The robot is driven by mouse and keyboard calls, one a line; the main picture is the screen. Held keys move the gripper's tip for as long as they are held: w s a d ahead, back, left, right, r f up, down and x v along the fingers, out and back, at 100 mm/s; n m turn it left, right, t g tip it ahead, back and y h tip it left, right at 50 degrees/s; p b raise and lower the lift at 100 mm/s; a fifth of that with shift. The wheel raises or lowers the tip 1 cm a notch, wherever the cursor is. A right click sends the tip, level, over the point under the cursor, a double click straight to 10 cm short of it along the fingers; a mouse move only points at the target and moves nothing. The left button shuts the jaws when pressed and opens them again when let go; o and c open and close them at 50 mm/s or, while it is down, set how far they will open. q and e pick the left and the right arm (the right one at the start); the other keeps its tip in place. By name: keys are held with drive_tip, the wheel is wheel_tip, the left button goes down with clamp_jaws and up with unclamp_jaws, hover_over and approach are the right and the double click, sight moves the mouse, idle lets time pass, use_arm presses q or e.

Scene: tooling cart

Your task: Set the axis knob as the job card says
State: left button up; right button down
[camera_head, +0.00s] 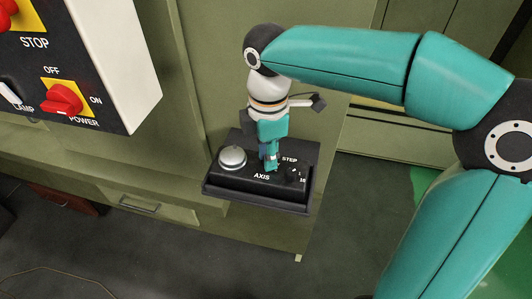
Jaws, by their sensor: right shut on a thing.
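A black control box (240,186) sits on a dark shelf at the front of the green machine. It bears the white labels AXIS and STEP. My right gripper (271,165) points down onto the box just above the AXIS label and is shut on the axis knob there. The fingers hide the knob, so its pointer and setting cannot be read. A small black step knob (292,174) is just right of the fingers. My left gripper and the job card are not in view.
A silver dome (232,157) stands on the box left of my fingers. A white-sided panel (126,50) at upper left carries a STOP control, a lamp switch (10,93) and a red power switch (63,99). A drawer handle (139,204) is at lower left. Grey floor lies below.

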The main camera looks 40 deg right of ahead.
drive_tip(key=m, duration=0.5)
drive_tip(key=shift+m, duration=0.3)
drive_tip(key=m, duration=1)
drive_tip(key=shift+m, duration=0.4)
drive_tip(key=m, duration=0.5)
drive_tip(key=shift+m, duration=0.3)
drive_tip(key=c, duration=1)
unclamp_jaws()
drive_tip(key=shift+r, duration=0.1)
